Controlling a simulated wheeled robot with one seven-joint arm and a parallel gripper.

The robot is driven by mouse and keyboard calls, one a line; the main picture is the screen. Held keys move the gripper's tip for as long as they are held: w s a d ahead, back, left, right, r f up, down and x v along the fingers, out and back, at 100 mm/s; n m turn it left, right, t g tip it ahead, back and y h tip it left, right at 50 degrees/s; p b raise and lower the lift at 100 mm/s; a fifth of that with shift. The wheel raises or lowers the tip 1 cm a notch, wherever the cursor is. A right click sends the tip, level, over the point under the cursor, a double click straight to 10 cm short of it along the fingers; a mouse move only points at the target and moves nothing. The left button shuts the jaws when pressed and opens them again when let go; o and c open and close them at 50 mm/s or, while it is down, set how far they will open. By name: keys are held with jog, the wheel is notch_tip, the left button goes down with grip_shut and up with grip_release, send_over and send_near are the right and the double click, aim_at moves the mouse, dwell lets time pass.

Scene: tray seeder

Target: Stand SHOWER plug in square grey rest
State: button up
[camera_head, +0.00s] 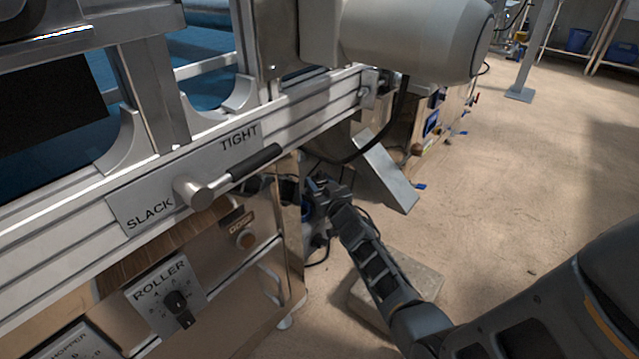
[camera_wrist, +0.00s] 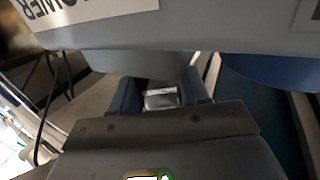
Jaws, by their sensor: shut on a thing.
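My gripper (camera_head: 327,187) is low beside the end of the machine, and the head view shows its tip small and dark. In the wrist view its two blue-grey fingers (camera_wrist: 162,92) are shut on a small grey piece (camera_wrist: 162,98), which I take to be the SHOWER plug. Just beyond it a wide grey housing (camera_wrist: 200,30) fills the top, with a white label (camera_wrist: 90,10) reading "OWER", cut off. I cannot tell whether the plug is seated in the housing or apart from it. I cannot make out the square grey rest.
A blue rounded part (camera_wrist: 265,70) is right of the fingers. A black cable (camera_wrist: 50,105) hangs at left. In the head view, a sloping metal plate (camera_head: 387,175) stands beside my arm, and a pale slab (camera_head: 420,280) lies beneath it. The floor to the right is open.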

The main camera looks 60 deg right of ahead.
jog(key=o, duration=1.2)
jog(key=shift+o, duration=0.2)
jog(key=p+v, duration=0.2)
jog(key=v, duration=0.5)
jog(key=shift+s+a, duration=0.25)
jog(key=shift+s, duration=0.05)
